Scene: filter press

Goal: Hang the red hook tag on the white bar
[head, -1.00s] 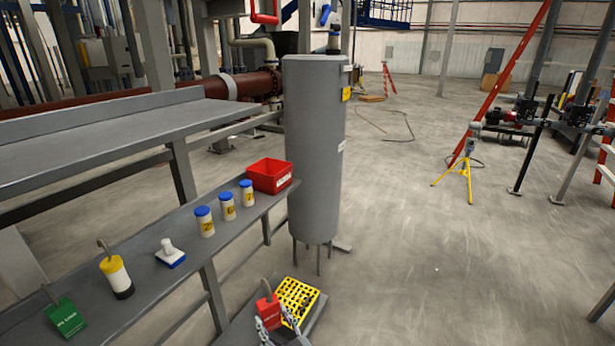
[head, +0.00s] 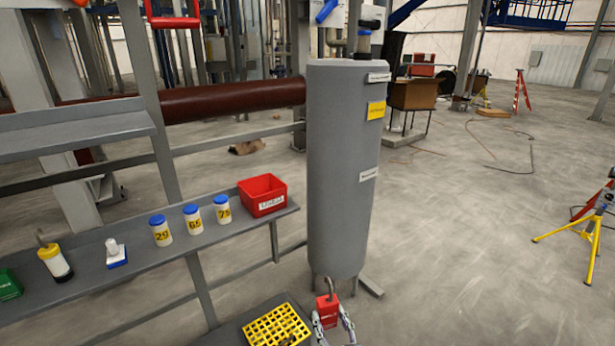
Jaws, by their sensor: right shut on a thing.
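The red hook tag (head: 327,309) is a small red block with a grey hook on top, low in the middle of the head view. My right gripper (head: 332,321) is shut on it from below, with the hook pointing up. The tag stands in front of the foot of the grey cylinder as seen here, right of the yellow crate. I cannot make out a white bar for certain. My left gripper is not in view.
A tall grey cylinder (head: 341,190) stands just beyond the tag. A yellow crate (head: 276,326) sits at lower middle. The shelf at left holds a red bin (head: 263,194), several blue-lidded jars, a white-handled stamp (head: 115,253) and a green tag (head: 9,285).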

